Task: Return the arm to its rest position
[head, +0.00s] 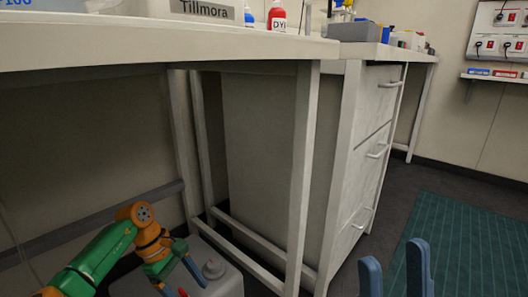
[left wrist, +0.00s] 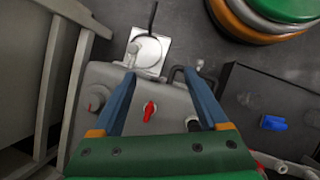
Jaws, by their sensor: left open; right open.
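My left arm, green and orange, comes in low at the left of the head view, beside the workbench. Its gripper (head: 180,279) hangs over a grey box-like body (head: 226,284). In the left wrist view my left gripper (left wrist: 160,73) has its two blue fingers wide apart with nothing held between them. A red knob (left wrist: 149,110) on the grey body shows below and between them. My right gripper (head: 394,268) shows at the bottom right of the head view as two blue fingers, parted and empty. The rest of my right arm is out of view.
A white workbench (head: 140,50) runs above my left arm, its legs close by. A drawer cabinet (head: 365,150) stands right of it. A green mat (head: 465,235) lies on the floor at right. Bottles and a sign (head: 207,11) stand on the bench.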

